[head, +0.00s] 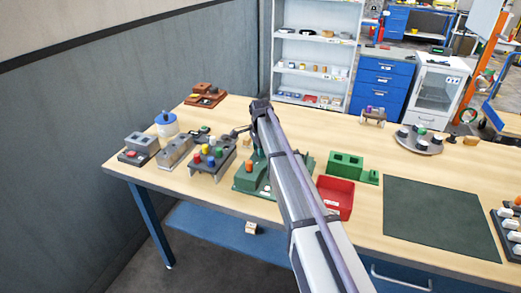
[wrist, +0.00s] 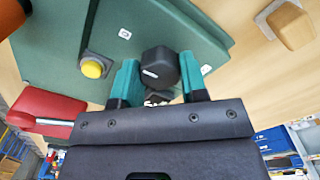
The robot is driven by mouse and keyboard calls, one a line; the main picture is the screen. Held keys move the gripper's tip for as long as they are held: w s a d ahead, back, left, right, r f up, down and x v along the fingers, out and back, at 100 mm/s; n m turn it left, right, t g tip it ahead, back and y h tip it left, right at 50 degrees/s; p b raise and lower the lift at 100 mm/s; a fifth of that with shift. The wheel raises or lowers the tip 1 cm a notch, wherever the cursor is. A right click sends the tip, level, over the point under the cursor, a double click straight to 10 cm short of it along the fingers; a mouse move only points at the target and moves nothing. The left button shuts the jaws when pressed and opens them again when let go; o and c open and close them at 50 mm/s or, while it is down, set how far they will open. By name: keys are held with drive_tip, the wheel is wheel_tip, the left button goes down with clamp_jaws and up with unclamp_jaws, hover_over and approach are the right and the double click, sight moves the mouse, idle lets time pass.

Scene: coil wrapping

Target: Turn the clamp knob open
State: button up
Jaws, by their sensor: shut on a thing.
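The clamp knob (wrist: 160,66), black and faceted with a small white mark, sits at the green coil-wrapping fixture (wrist: 60,35) in the wrist view. My gripper (wrist: 158,82) has its two teal fingers on either side of the knob, shut on it. A yellow button (wrist: 94,67) on a grey mount is left of the knob. In the head view the green fixture (head: 246,181) stands near the table's front edge. My arm crosses in front of it and hides the knob and my gripper there.
A red tray (head: 335,197) and a green block with holes (head: 346,164) are right of the fixture. A rack of coloured pegs (head: 212,160) stands close on its left. A dark green mat (head: 440,216) lies clear at the right. A wooden block (wrist: 292,24) is near the fixture.

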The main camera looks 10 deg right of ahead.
idle(0.3)
drive_tip(key=o, duration=0.9)
wheel_tip(320, 180, up, 11)
drive_tip(key=p, duration=1)
drive_tip(key=shift+f+p, duration=0.1)
drive_tip(key=shift+p, duration=0.3)
